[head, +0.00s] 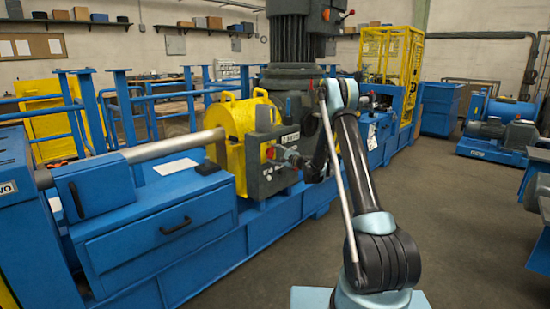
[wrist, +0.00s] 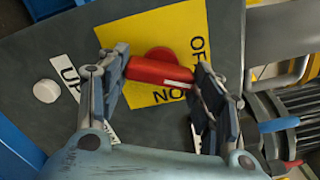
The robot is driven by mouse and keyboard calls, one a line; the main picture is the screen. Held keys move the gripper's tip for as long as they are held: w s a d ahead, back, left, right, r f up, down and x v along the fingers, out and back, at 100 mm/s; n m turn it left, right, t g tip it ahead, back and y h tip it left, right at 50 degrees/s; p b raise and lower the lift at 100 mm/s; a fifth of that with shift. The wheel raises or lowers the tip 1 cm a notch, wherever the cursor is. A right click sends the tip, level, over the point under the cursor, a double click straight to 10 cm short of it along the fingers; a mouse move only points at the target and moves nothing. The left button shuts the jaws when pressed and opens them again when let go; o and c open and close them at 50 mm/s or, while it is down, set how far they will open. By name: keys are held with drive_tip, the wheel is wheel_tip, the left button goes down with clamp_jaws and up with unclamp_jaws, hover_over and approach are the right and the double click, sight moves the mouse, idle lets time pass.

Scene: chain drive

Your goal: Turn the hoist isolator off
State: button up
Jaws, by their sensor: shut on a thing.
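The isolator's red handle (wrist: 160,72) sits on a yellow plate (wrist: 185,28) in the wrist view. The plate carries a partly cut-off "OF" marking at its right and an "ON" marking, upside down in the picture, below the handle. The handle lies nearly level across the picture, slightly lower at its right end. My gripper (wrist: 161,70) is shut on it, one finger at each end. In the head view my gripper (head: 291,158) is at the front of the dark grey control box (head: 254,178), and my arm hides part of that area.
A white button (wrist: 46,91) with an "UP" label (wrist: 69,76) is left of my gripper in the wrist view. A blue-tipped lever (wrist: 278,125) and a red-tipped one stand at the right. A yellow housing (head: 236,122) adjoins the box. Floor (head: 455,220) at right is clear.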

drive_tip(key=n, duration=0.5)
drive_tip(key=shift+s+a, duration=0.2)
drive_tip(key=shift+a, duration=0.05)
drive_tip(key=shift+n, duration=0.5)
drive_tip(key=o, duration=1.1)
drive_tip(key=shift+w+f, duration=0.1)
drive_tip(key=shift+c, duration=0.2)
drive_tip(key=shift+d, duration=0.1)
drive_tip(key=shift+s+d, duration=0.25)
drive_tip(key=shift+d, duration=0.2)
drive_tip(key=v, duration=1.1)
